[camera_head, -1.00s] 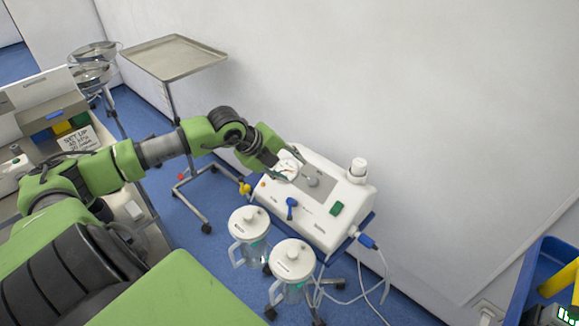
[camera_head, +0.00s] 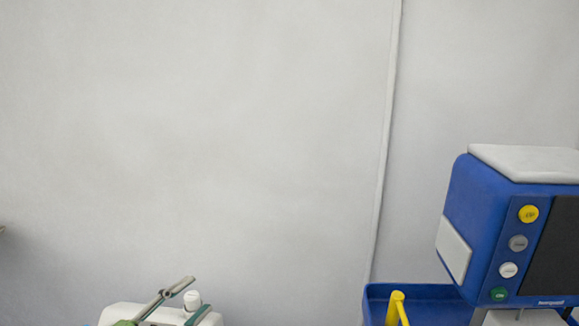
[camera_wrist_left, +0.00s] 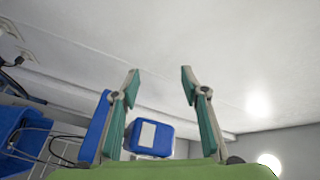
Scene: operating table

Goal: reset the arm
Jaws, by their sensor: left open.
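My left gripper (camera_head: 202,294) shows at the bottom edge of the head view, with its fingers pointing up and right and spread apart. In the left wrist view, both green-padded fingers (camera_wrist_left: 160,78) stand wide apart with nothing between them. Behind the gripper in the head view is the top of the white suction machine (camera_head: 122,311), with its white knob (camera_head: 192,300) between the fingers. I cannot tell whether the gripper touches it. The rest of my left arm is below the head view. My right gripper is in neither view.
A blue monitor unit (camera_head: 458,207) with round coloured buttons stands at the right. A blue tray (camera_head: 440,300) with a yellow handle (camera_head: 396,306) is beside it. The blue unit (camera_wrist_left: 150,138) shows behind the fingers in the wrist view. Bare wall fills the middle.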

